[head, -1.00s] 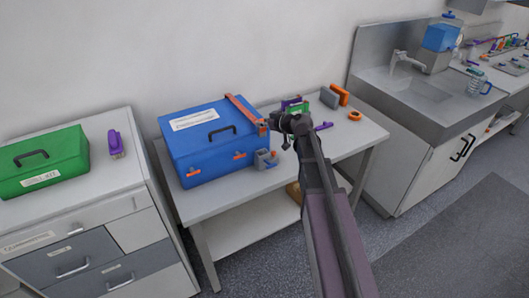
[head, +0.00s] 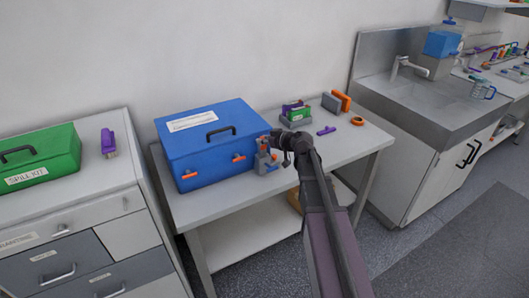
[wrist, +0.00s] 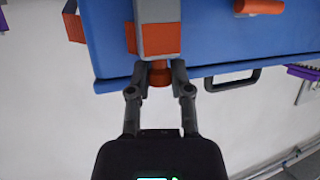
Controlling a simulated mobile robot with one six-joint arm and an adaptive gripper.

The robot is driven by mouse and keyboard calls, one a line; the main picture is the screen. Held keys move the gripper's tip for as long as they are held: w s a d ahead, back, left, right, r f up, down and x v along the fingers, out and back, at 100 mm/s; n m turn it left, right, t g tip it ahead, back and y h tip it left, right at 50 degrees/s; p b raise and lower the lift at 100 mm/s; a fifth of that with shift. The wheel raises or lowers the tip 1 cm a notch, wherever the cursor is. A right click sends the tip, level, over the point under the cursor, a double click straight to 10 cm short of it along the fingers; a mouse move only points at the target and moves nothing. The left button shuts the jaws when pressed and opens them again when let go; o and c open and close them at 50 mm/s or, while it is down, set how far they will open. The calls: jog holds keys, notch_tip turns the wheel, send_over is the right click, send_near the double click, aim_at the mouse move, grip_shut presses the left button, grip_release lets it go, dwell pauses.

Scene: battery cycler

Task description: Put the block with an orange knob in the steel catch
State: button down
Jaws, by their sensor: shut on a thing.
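My gripper (head: 279,146) is shut on the orange knob (wrist: 160,75) of a grey block with orange parts (wrist: 160,25). In the wrist view the block extends from the fingertips out past the top edge. In the head view the block (head: 263,145) shows small, in front of the blue box's right end. A small grey fixture (head: 262,166), which looks like the steel catch, stands on the table just below it. I cannot tell whether block and fixture touch. My gripper partly hides this area.
The blue box (head: 205,146) with orange latches stands close on the left. Behind my arm are a green and purple item (head: 296,112), a purple piece (head: 327,131), a grey and orange item (head: 332,103) and an orange ring (head: 357,121).

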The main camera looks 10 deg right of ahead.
aim_at(264, 148)
dwell(0.3)
notch_tip(264, 148, down, 4)
jog(key=b, duration=0.4)
jog(key=shift+f+b, duration=0.25)
jog(key=shift+b, duration=0.05)
jog(key=shift+f, duration=0.15)
jog(key=c, duration=0.5)
grip_release()
jog(key=shift+c, duration=0.2)
jog(key=shift+r, duration=0.3)
jog(key=p+v, duration=0.4)
jog(key=v, duration=0.8)
jog(key=shift+p, duration=0.35)
